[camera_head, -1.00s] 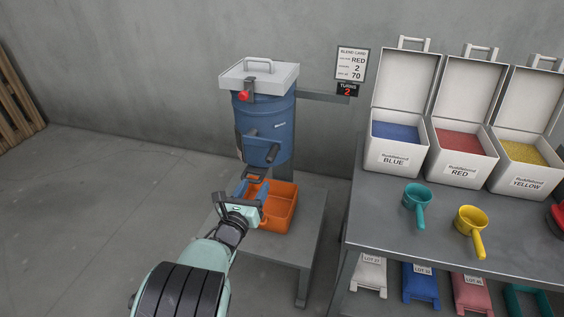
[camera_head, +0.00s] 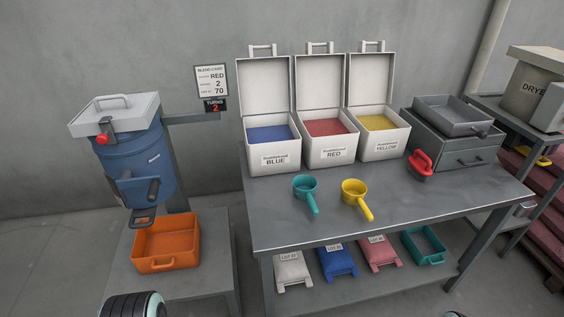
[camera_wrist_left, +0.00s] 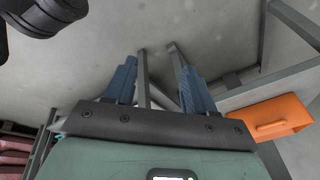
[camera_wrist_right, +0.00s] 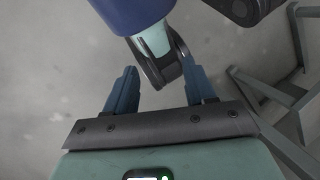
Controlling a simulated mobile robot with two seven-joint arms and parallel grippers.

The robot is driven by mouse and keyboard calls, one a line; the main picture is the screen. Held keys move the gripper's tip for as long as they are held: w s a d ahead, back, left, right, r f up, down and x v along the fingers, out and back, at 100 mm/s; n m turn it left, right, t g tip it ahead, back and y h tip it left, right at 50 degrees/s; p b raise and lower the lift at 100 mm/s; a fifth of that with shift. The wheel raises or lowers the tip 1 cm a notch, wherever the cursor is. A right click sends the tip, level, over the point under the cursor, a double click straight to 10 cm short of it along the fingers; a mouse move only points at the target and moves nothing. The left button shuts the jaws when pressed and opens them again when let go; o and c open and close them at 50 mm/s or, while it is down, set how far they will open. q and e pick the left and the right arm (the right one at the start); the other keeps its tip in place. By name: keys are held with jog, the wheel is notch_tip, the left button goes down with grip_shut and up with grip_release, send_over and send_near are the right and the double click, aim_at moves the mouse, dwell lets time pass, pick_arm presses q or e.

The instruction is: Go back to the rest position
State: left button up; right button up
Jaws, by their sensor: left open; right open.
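My left gripper (camera_wrist_left: 154,88) shows in the left wrist view with its two blue fingers apart and nothing between them. The grey floor and grey metal legs lie beyond it. My right gripper (camera_wrist_right: 164,92) shows in the right wrist view, also with its fingers apart and empty, with parts of my own body beyond.
An orange bin (camera_head: 168,262) sits on a low stand under a blue drum mixer (camera_head: 135,165). A grey table (camera_head: 400,222) holds white bins of blue (camera_head: 272,133), red (camera_head: 325,127) and yellow (camera_head: 377,123) material, a teal scoop (camera_head: 304,187) and a yellow scoop (camera_head: 354,189).

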pick_arm(q)
jog(key=s+d+f+n+g+h, duration=0.3)
jog(key=s+d+n+g+h, duration=0.1)
jog(key=s+d+n, duration=0.65)
notch_tip(320, 180, up, 13)
jog(key=p, duration=1.2)
jog(key=shift+w+f+p, duration=0.2)
jog(key=shift+p, duration=0.2)
pick_arm(e)
notch_tip(320, 180, up, 12)
jog(key=shift+w+g, duration=0.3)
jog(key=shift+w, duration=0.1)
pick_arm(q)
jog(key=shift+m, duration=0.25)
